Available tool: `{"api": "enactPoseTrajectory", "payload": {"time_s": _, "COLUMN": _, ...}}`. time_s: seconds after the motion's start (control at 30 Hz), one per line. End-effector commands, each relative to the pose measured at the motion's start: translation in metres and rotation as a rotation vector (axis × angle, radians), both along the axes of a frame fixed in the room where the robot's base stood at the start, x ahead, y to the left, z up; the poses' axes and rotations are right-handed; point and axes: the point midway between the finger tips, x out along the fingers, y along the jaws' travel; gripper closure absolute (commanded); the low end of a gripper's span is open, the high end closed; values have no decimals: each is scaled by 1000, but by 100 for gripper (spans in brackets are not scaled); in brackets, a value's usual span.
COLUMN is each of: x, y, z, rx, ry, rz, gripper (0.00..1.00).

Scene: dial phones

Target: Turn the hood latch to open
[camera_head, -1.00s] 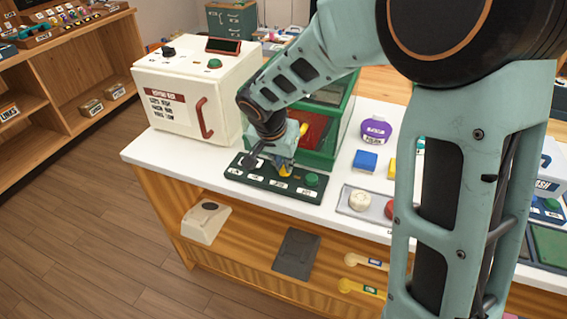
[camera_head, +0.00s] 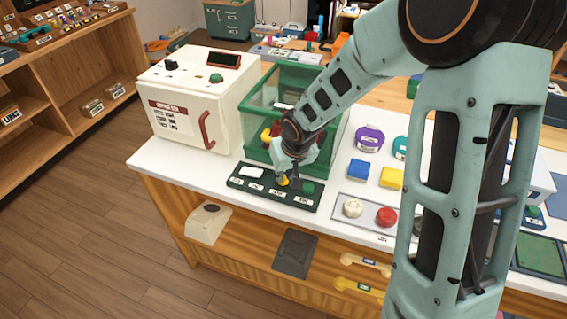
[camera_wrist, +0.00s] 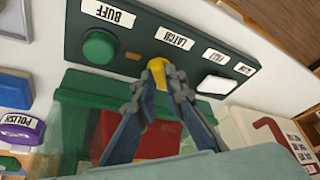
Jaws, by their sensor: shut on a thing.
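A dark green control panel (camera_head: 272,192) lies on the white counter in front of a green-framed clear hood box (camera_head: 262,140). It also shows in the wrist view (camera_wrist: 140,57), with a yellow latch knob (camera_wrist: 157,67) beside the label reading LATCH. My gripper (camera_wrist: 160,82) has its fingertips closed around this yellow knob. In the head view my gripper (camera_head: 290,173) comes down on the panel and mostly covers the knob. Red and yellow things show through the hood's clear walls.
On the panel are a green button (camera_wrist: 99,47) by the BUFF label and a white switch (camera_wrist: 217,84). A white box with a red handle (camera_head: 205,130) stands left of the hood. A purple-topped item (camera_head: 370,138) and blue and yellow blocks stand to the right.

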Motion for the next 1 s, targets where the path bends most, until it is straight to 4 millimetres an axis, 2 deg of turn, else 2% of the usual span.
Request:
{"api": "enactPoseTrajectory", "payload": {"time_s": 0.03, "x": -1, "y": -2, "z": 8, "rx": 3, "ry": 7, "rz": 40, "gripper": 100}}
{"api": "enactPoseTrajectory", "payload": {"time_s": 0.6, "x": 3, "y": -5, "z": 6, "rx": 4, "ry": 3, "rz": 543, "gripper": 100}}
{"api": "enactPoseTrajectory", "payload": {"time_s": 1.0, "x": 4, "y": -5, "z": 2, "rx": 0, "ry": 1, "rz": 720, "gripper": 100}}
